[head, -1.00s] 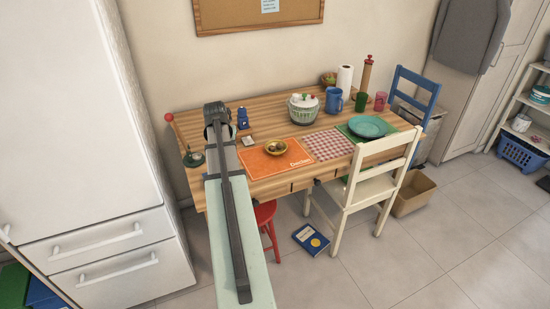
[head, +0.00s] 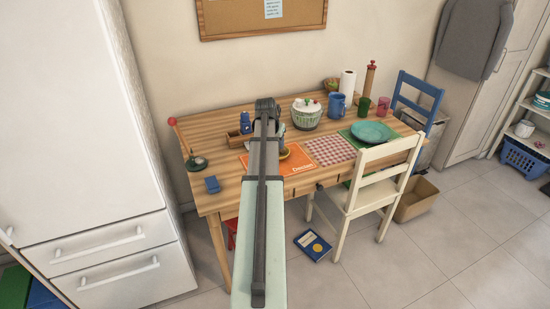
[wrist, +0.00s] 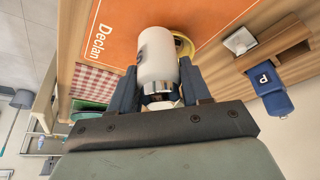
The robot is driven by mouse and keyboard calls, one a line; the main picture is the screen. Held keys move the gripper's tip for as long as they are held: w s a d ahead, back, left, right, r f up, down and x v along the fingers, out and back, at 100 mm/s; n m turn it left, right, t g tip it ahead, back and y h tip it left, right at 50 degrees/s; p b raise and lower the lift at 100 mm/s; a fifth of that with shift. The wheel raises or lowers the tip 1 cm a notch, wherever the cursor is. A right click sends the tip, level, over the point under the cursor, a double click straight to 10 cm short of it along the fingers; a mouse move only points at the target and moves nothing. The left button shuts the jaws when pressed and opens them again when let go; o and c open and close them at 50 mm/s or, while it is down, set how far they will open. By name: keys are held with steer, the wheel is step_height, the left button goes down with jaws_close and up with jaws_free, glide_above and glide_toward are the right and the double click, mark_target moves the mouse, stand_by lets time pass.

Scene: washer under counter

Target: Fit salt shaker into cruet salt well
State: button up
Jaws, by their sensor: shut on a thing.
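My gripper (wrist: 161,88) is shut on the salt shaker (wrist: 158,55), a white cylinder with a chrome cap, gripped near the cap end. In the wrist view its white body points away from me, over the orange placemat and partly in front of the yellow bowl. The wooden cruet (wrist: 282,46) lies to the right in that view, apart from the shaker, with a dark recess and a pale metallic square piece at its side. A blue shaker marked P (wrist: 272,95) stands at the cruet. In the head view my arm hides the gripper and salt shaker; the cruet (head: 235,139) is left of the arm.
The orange placemat (head: 300,163) and yellow bowl (wrist: 187,45) are close to the held shaker. A blue box (head: 212,184) and green item (head: 196,163) lie on the table's left, with bare wood around.

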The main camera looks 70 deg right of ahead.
steer(key=shift+f, duration=3.55)
steer(key=shift+f, duration=0.15)
steer(key=o, duration=1.2)
steer(key=shift+o, duration=0.2)
steer(key=v, duration=1.2)
